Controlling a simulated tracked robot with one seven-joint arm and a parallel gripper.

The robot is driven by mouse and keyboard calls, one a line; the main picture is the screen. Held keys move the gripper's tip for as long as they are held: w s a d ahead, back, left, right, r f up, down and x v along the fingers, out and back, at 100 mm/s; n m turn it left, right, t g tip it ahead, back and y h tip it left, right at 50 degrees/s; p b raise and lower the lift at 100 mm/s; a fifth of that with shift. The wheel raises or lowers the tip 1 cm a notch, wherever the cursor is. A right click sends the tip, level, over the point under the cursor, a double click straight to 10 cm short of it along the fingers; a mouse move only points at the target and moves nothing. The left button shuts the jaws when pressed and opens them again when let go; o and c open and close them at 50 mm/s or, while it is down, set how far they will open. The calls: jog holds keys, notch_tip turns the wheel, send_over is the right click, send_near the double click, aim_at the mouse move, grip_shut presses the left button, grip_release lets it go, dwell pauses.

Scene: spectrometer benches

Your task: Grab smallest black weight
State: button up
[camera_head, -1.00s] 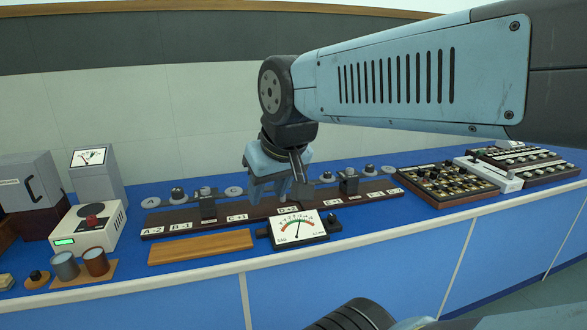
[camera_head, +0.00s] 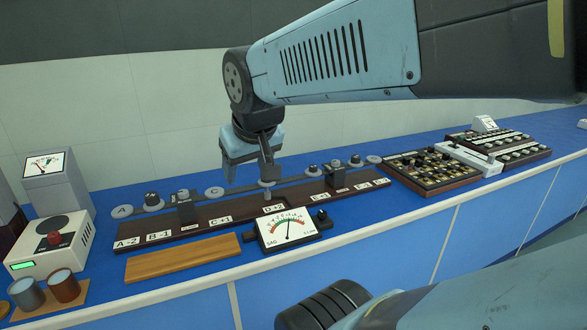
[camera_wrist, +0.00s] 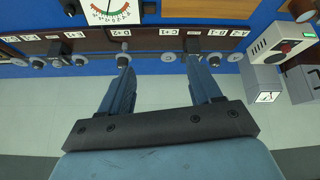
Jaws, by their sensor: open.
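Several small grey discs and dark knobbed pieces stand along the back of a long dark labelled board (camera_head: 240,207) in the head view. A dark-topped piece (camera_head: 152,199) stands at left, another (camera_head: 356,160) at right. I cannot tell which is the smallest black weight. My gripper (camera_head: 247,178) hangs above the middle of the board, fingers down, near the label D+2. In the wrist view my gripper (camera_wrist: 158,68) is open, with nothing between its fingers. The row of discs lies just beyond the fingertips there.
A dial meter (camera_head: 287,228) and a wooden strip (camera_head: 184,258) lie in front of the board. A white device with a red knob (camera_head: 52,246) and two cups (camera_head: 64,286) are at left. Knobbed panels (camera_head: 432,170) fill the right. A pale wall stands behind.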

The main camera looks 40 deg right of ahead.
jog(key=w+d+f+t+h, duration=0.2)
jog(key=w+d+f+h, duration=0.15)
jog(key=w+d, duration=0.85)
jog(key=t+y, duration=0.4)
jog(key=t, duration=0.4)
send_near(316, 168)
jog(key=w, duration=0.2)
jog(key=w+f, duration=0.1)
jog(key=w, duration=0.1)
jog(key=shift+w+d, duration=0.15)
jog(key=shift+w, duration=0.1)
jog(key=shift+w+f, duration=0.15)
jog(key=shift+w, duration=1.15)
jog(key=shift+w+f, duration=0.15)
jog(key=shift+w, duration=1.2)
jog(key=shift+c, duration=0.3)
jog(key=c, duration=1.1)
